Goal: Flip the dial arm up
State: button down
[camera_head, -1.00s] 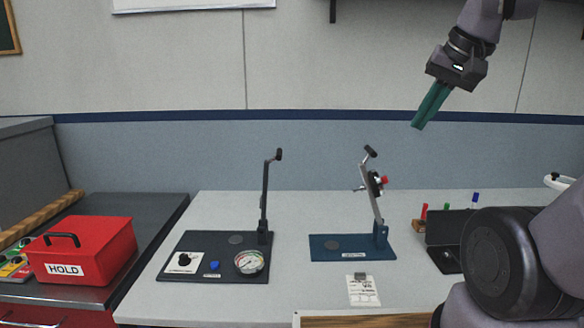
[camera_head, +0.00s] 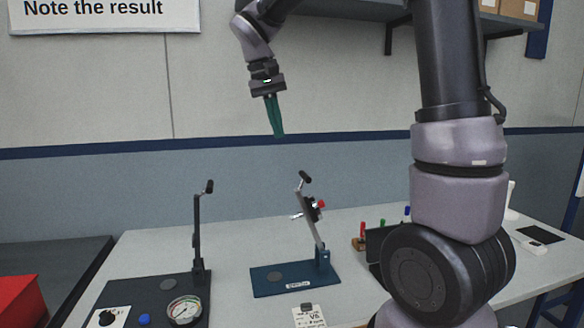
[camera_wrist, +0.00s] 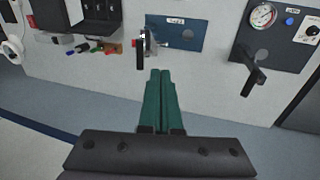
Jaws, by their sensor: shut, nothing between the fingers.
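The blue fixture (camera_head: 265,283) stands on the table with a raised metal arm (camera_head: 315,228) that leans back to the left and ends in a black grip (camera_head: 304,177). A dial with red and white parts sits on this arm (camera_head: 313,209). The blue fixture also shows at the top of the wrist view (camera_wrist: 186,37). A dark fixture (camera_head: 140,290) to its left has an upright black lever (camera_head: 197,225) and a round gauge (camera_head: 184,311). My gripper (camera_head: 278,135) has green fingers, shut and empty, high above and left of the metal arm's grip.
A paper tag (camera_head: 300,317) lies in front of the blue fixture. Several markers and a black open case (camera_head: 378,246) stand to its right, partly behind my arm. A red box (camera_head: 20,301) is at the far left. The air around my gripper is clear.

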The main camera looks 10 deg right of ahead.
jog(key=shift+h, duration=0.3)
jog(key=x, duration=0.4)
jog(key=w+d+x, duration=0.1)
jog(key=x, duration=0.7)
jog(key=shift+w+d+r, duration=0.1)
jog(key=shift+w+d, duration=0.15)
jog(key=shift+w, duration=0.1)
jog(key=d+y, duration=0.4)
jog(key=d, duration=1)
jog(key=shift+r, duration=0.45)
jog(key=shift+d, duration=0.15)
